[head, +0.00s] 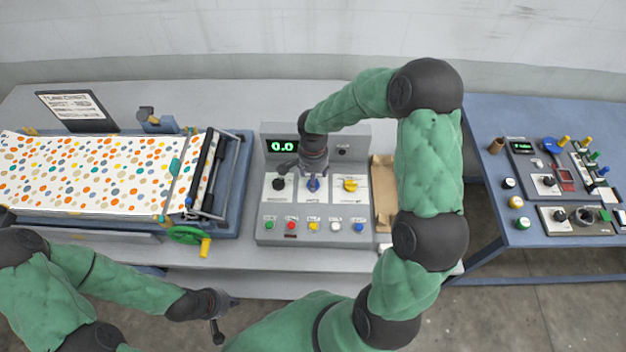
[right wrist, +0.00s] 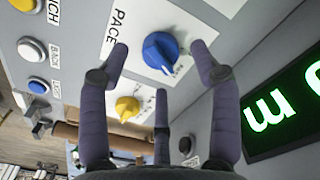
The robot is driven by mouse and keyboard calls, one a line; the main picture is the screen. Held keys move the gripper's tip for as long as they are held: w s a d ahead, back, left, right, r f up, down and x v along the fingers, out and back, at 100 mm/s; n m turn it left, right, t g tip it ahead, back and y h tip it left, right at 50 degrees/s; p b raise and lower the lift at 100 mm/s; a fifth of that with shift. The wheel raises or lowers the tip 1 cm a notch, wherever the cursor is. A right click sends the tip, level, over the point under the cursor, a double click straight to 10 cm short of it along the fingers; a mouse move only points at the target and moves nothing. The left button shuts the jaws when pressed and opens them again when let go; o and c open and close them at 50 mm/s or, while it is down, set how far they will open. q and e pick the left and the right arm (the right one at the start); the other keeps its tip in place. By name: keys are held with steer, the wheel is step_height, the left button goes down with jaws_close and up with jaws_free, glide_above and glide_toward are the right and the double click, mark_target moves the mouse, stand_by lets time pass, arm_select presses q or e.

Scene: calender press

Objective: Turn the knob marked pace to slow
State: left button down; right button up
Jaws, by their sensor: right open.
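The pace knob is blue (right wrist: 160,52), on a white plate lettered PACE in the right wrist view; its scale words are too small to read. In the head view the blue knob (head: 313,185) is the middle one of three on the grey control panel (head: 262,211), partly hidden by my right gripper. My right gripper (head: 312,172) is over it from above, fingers spread. In the right wrist view the open fingers (right wrist: 160,62) are on either side of the knob, with no clear contact. My left gripper (head: 225,305) is low, in front of the bench, away from the panel.
A black knob (head: 279,184) and a yellow knob (head: 351,185) flank the blue one. Several coloured buttons line the panel front, below a green display (head: 283,146). A roller press with spotted cloth (head: 85,172) is left; a blue table (head: 482,125) with other controls is right.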

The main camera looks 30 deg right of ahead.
steer(key=shift+f, duration=1.05)
steer(key=c, duration=1.2)
